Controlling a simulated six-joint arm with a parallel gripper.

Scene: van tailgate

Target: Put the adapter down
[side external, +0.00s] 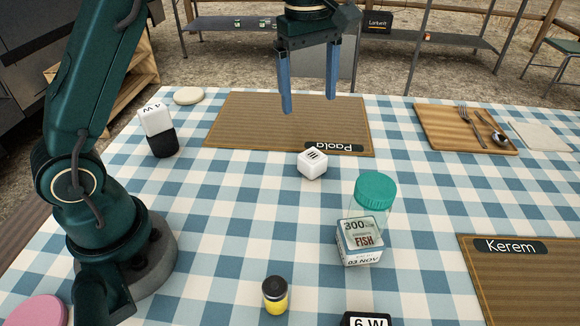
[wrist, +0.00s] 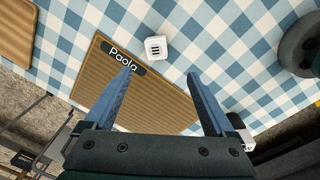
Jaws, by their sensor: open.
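A white cube-shaped adapter with dark slots on its face (side external: 312,163) sits on the checked tablecloth, close beside the front edge of the Paola mat (side external: 240,115). It also shows in the wrist view (wrist: 156,47), near the mat's name label. Another white block marked 4 W (side external: 155,119) rests on a black block (side external: 163,143) at the left. My gripper (side external: 309,104) is open and empty above the Paola mat. In the wrist view its blue fingers (wrist: 160,74) are apart with nothing between them, and the white adapter lies beyond their tips.
A clear jar with a green lid (side external: 375,192) stands by a FISH box (side external: 360,240). A yellow-and-black cylinder (side external: 275,296) and a 6 W block (side external: 366,320) are in front. A cutlery board (side external: 450,136) lies back right, the Kerem mat (side external: 530,285) front right.

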